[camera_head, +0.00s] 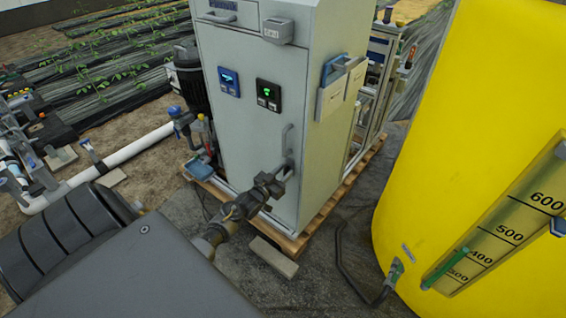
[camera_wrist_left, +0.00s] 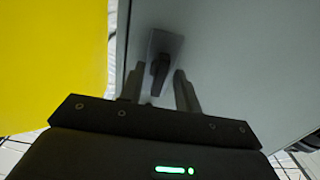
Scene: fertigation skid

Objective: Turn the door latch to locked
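The door latch (camera_wrist_left: 161,64) shows in the left wrist view as a dark lever on a grey plate on the cabinet door. The lever points toward the bottom of that view, slightly slanted. My left gripper (camera_wrist_left: 158,76) is open, with one finger on each side of the lever and a visible gap to each. In the head view my left gripper (camera_head: 284,174) is at the right part of the cabinet door (camera_head: 247,135), just below the vertical door handle (camera_head: 287,139), and hides the latch there. My right gripper is not in view.
The grey cabinet stands on a wooden pallet (camera_head: 300,240). A yellow tank (camera_head: 455,130) with a level scale stands at the right, with a dark hose (camera_head: 345,262) on the floor. White pipes (camera_head: 130,150) and fittings are at the left. A grey block (camera_head: 273,257) lies before the pallet.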

